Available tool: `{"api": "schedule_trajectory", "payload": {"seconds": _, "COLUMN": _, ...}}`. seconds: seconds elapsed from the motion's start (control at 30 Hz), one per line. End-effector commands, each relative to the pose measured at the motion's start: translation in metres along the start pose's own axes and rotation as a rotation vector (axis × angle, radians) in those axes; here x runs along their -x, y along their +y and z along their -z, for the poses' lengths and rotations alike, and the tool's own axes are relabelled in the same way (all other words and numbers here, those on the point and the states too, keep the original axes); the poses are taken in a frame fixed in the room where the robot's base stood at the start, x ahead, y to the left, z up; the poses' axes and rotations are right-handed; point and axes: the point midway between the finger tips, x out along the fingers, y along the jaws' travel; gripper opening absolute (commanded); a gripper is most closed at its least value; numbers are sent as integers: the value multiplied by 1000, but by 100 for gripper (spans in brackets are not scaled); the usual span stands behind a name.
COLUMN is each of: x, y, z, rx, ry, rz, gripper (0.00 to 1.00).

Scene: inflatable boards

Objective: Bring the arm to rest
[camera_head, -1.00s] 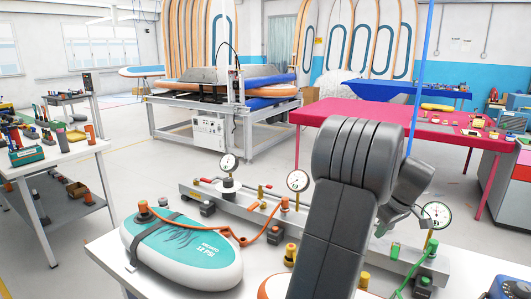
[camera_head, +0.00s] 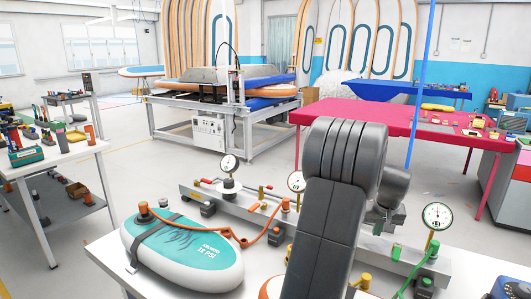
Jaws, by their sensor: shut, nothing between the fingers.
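My arm's dark grey links rise from the bottom edge and bend over at a thick ribbed elbow. My gripper (camera_head: 384,222) shows small beyond the elbow, partly hidden by it, pointing down above the grey manifold bar (camera_head: 262,212). It is shut and empty. A teal and white inflatable board (camera_head: 182,252), marked 12 PSI, lies strapped on the white bench (camera_head: 100,250) at lower left. An orange hose (camera_head: 215,231) runs from it to the manifold.
Pressure gauges stand along the manifold, one at left (camera_head: 229,164) and one right of my gripper (camera_head: 437,216). A green hose (camera_head: 412,274) lies at lower right. A pink table (camera_head: 385,116) stands farther back.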

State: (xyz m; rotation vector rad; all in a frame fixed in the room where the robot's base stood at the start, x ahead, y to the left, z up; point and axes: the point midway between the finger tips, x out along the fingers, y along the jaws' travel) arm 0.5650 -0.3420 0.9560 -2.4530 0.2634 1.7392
Motion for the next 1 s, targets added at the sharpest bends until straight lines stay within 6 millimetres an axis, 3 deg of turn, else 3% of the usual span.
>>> {"api": "schedule_trajectory", "payload": {"seconds": 0.4, "x": -4, "y": 3, "z": 9, "rx": -147, "ry": -1, "rz": -51, "gripper": 0}}
{"api": "schedule_trajectory", "payload": {"seconds": 1.0, "x": -2, "y": 3, "z": 7, "rx": -111, "ry": -1, "rz": -38, "gripper": 0}}
